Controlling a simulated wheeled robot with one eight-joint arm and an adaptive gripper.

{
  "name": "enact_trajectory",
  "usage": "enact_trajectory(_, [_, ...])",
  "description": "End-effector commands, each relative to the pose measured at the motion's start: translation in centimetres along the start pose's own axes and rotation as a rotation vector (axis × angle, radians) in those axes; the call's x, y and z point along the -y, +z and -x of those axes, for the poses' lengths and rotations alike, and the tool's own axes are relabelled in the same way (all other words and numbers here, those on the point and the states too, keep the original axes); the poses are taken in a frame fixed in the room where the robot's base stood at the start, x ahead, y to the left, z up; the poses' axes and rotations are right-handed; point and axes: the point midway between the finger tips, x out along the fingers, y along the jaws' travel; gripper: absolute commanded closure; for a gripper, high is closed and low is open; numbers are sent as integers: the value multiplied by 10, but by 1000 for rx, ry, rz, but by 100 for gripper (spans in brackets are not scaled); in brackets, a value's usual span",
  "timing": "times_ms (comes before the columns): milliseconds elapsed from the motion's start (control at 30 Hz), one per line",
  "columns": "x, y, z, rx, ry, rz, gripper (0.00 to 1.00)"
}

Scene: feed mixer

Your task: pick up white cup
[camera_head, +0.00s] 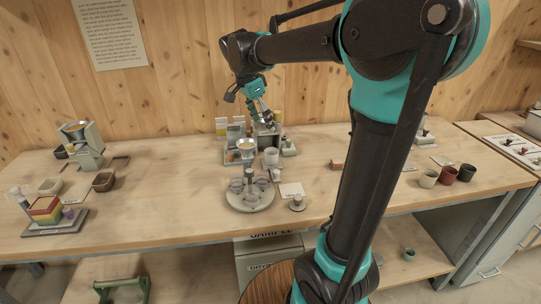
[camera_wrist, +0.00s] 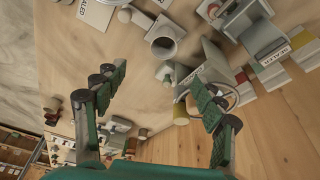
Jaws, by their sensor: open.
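A white cup (camera_head: 271,156) stands on the workbench just behind the round grey stand. In the wrist view a whitish cup (camera_wrist: 164,40) shows its open mouth, beyond my fingertips and apart from them; it appears to be the same cup. My gripper (camera_head: 266,116) is above the back of the bench, near the grey device by the wall. In the wrist view my gripper (camera_wrist: 158,80) has its two fingers spread wide with nothing between them. A separate cream cup (camera_head: 428,179) stands at the right of the bench.
A round stand (camera_head: 250,199) with several clear cups is in front of the white cup, and a label card (camera_head: 291,190) lies to its right. A grey device (camera_head: 264,137) and sachets stand behind. A red cup (camera_head: 448,175) and a dark cup (camera_head: 466,172) are at right.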

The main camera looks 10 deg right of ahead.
Motion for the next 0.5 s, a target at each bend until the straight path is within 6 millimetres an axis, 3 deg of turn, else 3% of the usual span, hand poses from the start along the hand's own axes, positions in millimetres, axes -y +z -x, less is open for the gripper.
enact_trajectory(300, [0,0,-64,0,0,-2,30])
enact_trajectory(500, [1,0,-96,0,0,0,30])
